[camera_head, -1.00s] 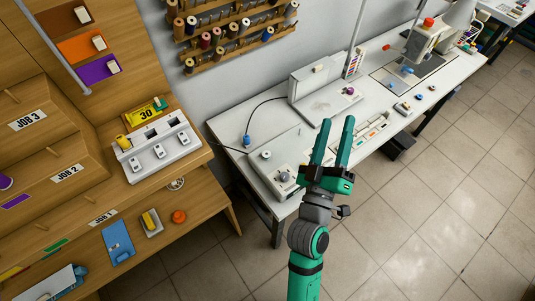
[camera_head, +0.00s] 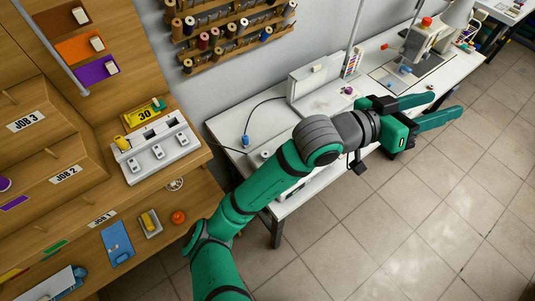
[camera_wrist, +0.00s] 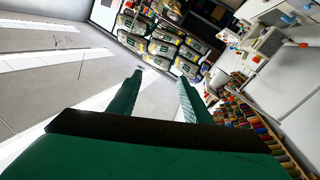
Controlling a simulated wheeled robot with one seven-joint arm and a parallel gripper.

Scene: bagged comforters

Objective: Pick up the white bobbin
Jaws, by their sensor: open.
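A small pale round piece (camera_head: 265,154) that looks like a white bobbin sits at the left end of the white table, just beside my arm; it is too small to be sure. My gripper (camera_head: 449,103) is open and empty, over the table's front edge well to the right of that piece. In the wrist view, the two green fingers of my gripper (camera_wrist: 160,77) stand apart with nothing between them. No white bobbin can be made out in the wrist view. My arm hides much of the table's left part and the box there.
A sewing machine (camera_head: 428,38) stands at the table's far right end. A wall rack of thread spools (camera_head: 230,28) hangs behind. A wooden bench with a white switch panel (camera_head: 157,147) is at left. The tiled floor (camera_head: 450,220) at right is clear.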

